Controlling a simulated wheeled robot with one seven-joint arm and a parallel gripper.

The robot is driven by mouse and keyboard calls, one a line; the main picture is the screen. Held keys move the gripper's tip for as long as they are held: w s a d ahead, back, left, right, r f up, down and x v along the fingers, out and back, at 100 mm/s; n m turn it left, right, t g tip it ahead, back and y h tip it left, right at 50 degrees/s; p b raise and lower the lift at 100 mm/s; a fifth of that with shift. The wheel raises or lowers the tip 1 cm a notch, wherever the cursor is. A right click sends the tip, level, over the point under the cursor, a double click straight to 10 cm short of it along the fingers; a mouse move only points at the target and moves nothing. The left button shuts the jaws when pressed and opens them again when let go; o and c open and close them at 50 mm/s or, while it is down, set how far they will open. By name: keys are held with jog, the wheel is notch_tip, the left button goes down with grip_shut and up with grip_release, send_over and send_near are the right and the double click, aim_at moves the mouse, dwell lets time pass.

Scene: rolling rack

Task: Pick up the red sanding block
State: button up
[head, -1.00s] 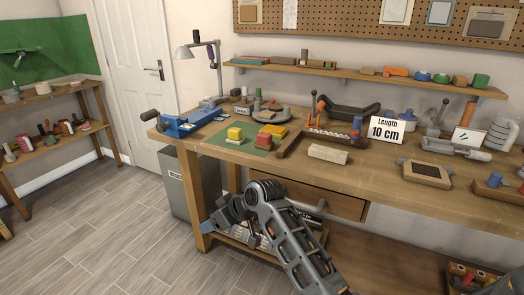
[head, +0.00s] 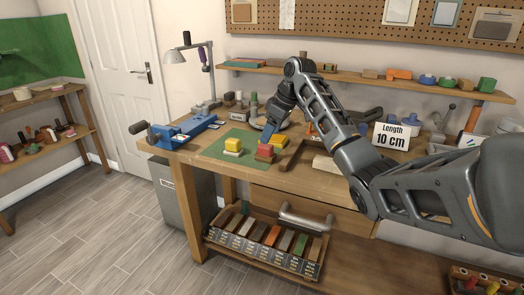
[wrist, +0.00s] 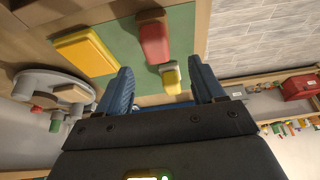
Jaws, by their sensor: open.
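The red sanding block (head: 264,153) lies on the green mat (head: 213,151) on the workbench. In the wrist view the red block (wrist: 154,42) shows ahead of the fingertips, roughly between their lines. My gripper (head: 268,133) is just above the block in the head view. Its two blue fingers are wide apart and nothing is seen held between them in the wrist view (wrist: 161,69). In the head view the gripper hides part of the block's surroundings.
A yellow block (head: 232,145) with a pale lower part stands left of the red one. A flat yellow piece (wrist: 88,50) lies on its other side. A blue vise (head: 183,132) is at the bench's left. A wooden tray (head: 290,157) lies close right.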

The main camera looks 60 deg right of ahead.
aim_at(265, 146)
jog(key=x, duration=0.3)
jog(key=p+x, duration=0.1)
jog(key=x, duration=0.2)
jog(key=shift+d+f, duration=0.2)
jog(key=shift+f, duration=0.2)
jog(key=shift+c, duration=0.2)
jog(key=c, duration=1.1)
